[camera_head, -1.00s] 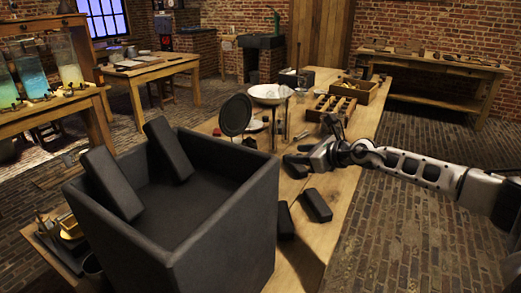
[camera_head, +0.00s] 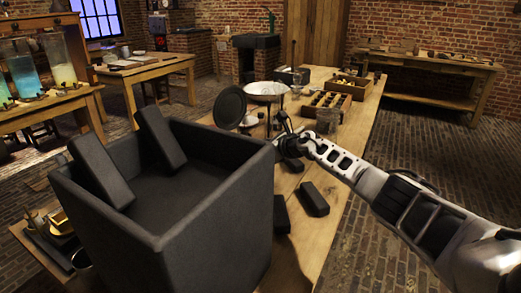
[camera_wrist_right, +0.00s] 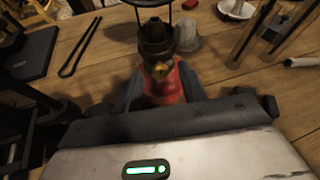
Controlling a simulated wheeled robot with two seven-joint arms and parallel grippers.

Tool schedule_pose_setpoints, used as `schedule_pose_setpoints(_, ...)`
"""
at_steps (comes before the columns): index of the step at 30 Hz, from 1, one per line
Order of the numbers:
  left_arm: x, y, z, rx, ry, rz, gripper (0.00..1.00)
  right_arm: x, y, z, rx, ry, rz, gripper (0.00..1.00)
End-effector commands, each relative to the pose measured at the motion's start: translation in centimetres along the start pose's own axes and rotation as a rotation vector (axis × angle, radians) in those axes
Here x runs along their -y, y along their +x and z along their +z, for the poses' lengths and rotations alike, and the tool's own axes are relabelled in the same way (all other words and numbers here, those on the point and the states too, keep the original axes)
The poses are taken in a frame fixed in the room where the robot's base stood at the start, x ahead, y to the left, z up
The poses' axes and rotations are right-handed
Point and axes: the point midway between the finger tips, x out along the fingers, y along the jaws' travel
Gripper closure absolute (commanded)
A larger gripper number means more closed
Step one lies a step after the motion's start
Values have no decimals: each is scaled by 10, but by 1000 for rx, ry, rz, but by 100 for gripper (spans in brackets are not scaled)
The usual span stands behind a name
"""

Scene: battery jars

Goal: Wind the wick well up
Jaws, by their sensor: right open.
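A lamp with a red body (camera_wrist_right: 165,88) and a dark burner (camera_wrist_right: 155,42) stands in the middle of the right wrist view. A small brass knob (camera_wrist_right: 160,70) shows on its near side. The wick itself cannot be made out. My right gripper (camera_wrist_right: 160,84) is open, with a dark finger on each side of the red body; whether they touch it I cannot tell. In the head view my right gripper (camera_head: 284,124) is over the long table beyond the black bin, and the lamp cannot be made out there. My left gripper is out of view.
A large black bin (camera_head: 215,215) stands at the near left, close to my right gripper. Black blocks (camera_head: 314,199) lie on the long table (camera_head: 325,235). A dark round disc (camera_head: 230,107), white bowl (camera_head: 267,89) and wooden rack (camera_head: 328,102) stand farther back. Dark tongs (camera_wrist_right: 80,48) lie left of the lamp.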

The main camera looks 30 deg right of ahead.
Motion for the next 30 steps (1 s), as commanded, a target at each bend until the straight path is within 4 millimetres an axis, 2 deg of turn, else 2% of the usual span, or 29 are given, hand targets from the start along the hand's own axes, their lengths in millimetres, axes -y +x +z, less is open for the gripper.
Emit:
schedule_pose_setpoints(6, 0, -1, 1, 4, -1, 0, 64, 0, 0, 1, 1, 0, 0, 59)
schedule_pose_setpoints(7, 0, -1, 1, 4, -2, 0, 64, 0, 0, 1, 1, 0, 0, 64)
schedule_pose_setpoints(11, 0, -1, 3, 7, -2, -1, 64, 0, 0, 0, 1, 0, 0, 100)
schedule_pose_setpoints(20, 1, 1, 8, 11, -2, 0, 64, 1, 0, -1, 1, 18, 7, 100)
schedule_pose_setpoints(30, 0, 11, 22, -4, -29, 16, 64, 3, 2, -4, 1, 191, 76, 100)
